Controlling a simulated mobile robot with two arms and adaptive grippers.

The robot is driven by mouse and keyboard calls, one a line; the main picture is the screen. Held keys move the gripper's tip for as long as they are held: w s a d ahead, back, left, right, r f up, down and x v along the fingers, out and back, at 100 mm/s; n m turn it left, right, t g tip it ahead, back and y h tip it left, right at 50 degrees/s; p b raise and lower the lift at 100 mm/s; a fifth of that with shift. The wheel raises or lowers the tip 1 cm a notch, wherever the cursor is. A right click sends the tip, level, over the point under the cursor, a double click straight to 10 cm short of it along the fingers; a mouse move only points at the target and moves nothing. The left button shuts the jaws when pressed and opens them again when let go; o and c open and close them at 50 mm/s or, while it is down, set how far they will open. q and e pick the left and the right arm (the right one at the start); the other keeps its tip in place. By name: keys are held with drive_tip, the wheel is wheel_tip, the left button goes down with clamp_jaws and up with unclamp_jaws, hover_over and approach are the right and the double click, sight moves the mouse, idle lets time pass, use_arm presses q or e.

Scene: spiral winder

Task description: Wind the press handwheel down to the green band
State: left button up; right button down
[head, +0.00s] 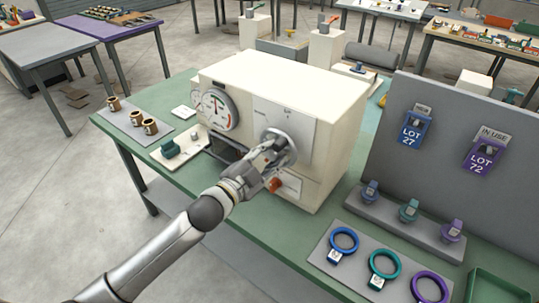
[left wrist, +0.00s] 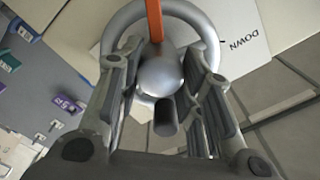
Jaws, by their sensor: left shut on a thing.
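The cream press (head: 320,95) stands on the green bench. On its front is the grey handwheel (head: 292,150), partly hidden behind my left gripper (head: 268,152). In the left wrist view the handwheel's ring (left wrist: 112,35) shows with an orange bar, and a silver rounded knob (left wrist: 160,72) sits between my left fingers. My left gripper is shut on this handwheel knob. The word "DOWN" is printed on the panel beside the wheel. A round dial gauge (head: 216,109) with red marks is left of the wheel; its needle and green band are too small to read. My right gripper is not in view.
Right are coloured rings (head: 384,264), small stands (head: 409,211) and a grey board (head: 445,110) with lot tags. A red-orange knob (head: 275,185) sits below the wheel.

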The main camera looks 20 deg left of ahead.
use_arm(q)
drive_tip(key=o, duration=1)
drive_tip(key=shift+w, duration=0.1)
drive_tip(key=shift+v, duration=6.05)
drive_tip(key=shift+f, duration=0.1)
